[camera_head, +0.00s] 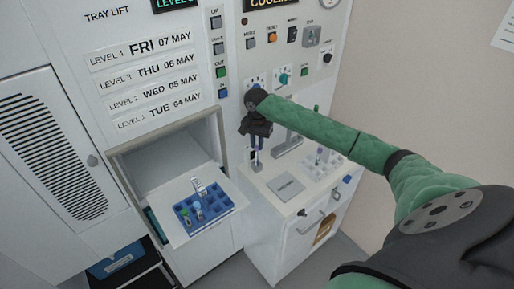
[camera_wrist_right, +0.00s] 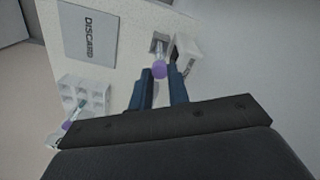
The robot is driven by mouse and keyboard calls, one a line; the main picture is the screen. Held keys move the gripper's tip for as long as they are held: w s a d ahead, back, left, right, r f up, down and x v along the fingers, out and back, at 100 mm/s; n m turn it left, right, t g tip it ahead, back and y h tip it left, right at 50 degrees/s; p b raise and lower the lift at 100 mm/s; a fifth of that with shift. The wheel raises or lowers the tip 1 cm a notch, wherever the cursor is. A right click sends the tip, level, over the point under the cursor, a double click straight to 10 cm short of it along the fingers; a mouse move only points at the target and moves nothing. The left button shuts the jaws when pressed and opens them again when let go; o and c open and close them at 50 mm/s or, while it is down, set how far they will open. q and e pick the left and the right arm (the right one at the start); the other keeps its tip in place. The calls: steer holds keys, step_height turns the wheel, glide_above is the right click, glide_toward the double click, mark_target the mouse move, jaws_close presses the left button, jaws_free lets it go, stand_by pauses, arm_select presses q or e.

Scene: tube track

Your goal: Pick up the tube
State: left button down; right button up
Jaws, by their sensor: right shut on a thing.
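My right gripper (camera_head: 256,147) points down over the counter of the white machine. In the wrist view its blue fingers (camera_wrist_right: 159,84) are closed around the purple cap of a tube (camera_wrist_right: 158,70). The tube's lower part stands at a small grey-and-white fixture (camera_wrist_right: 165,45) on the counter; I cannot tell whether it is clear of it. In the head view the gripper mostly hides this tube. My left gripper is not in view.
A blue rack (camera_head: 225,203) with several tubes sits on the pulled-out tray at left. A white rack (camera_wrist_right: 88,92) with a purple-capped tube (camera_wrist_right: 70,124) stands on the counter. A grey DISCARD plate (camera_head: 286,187) lies near the counter's front. The control panel rises close behind the gripper.

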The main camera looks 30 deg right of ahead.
step_height(320, 180, up, 3)
steer(key=shift+f, duration=0.1)
steer(key=s+d+r, duration=0.7)
steer(key=s, duration=0.2)
steer(key=shift+s, duration=0.2)
